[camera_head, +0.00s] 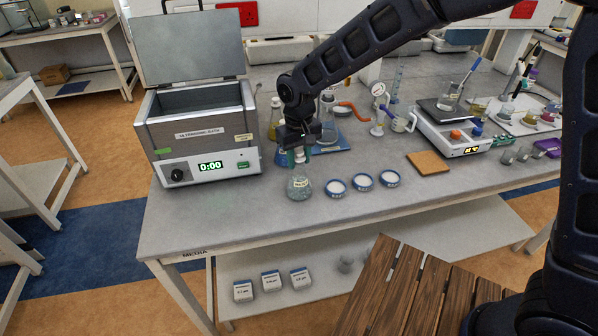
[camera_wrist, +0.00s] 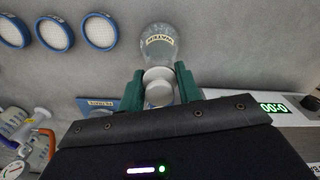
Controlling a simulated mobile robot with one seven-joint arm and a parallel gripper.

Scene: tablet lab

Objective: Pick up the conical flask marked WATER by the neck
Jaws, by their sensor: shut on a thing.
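The conical flask marked WATER (camera_head: 299,187) is clear glass, upright at the front of the bench, right of the ultrasonic bath. In the wrist view the flask (camera_wrist: 159,42) shows its WATER label, with its pale round neck end toward the camera. My gripper (camera_head: 297,157) is over the flask from above. In the wrist view the green fingers of my gripper (camera_wrist: 159,88) are on both sides of the neck, shut on it. I cannot tell whether the flask's base touches the bench.
The ultrasonic bath (camera_head: 203,132), lid open, stands left of the flask. Several blue-rimmed round dishes (camera_head: 362,181) lie close on its right. Bottles on a blue tray (camera_head: 337,138) stand behind my gripper. A balance (camera_head: 455,136) is farther right. The bench's front left is clear.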

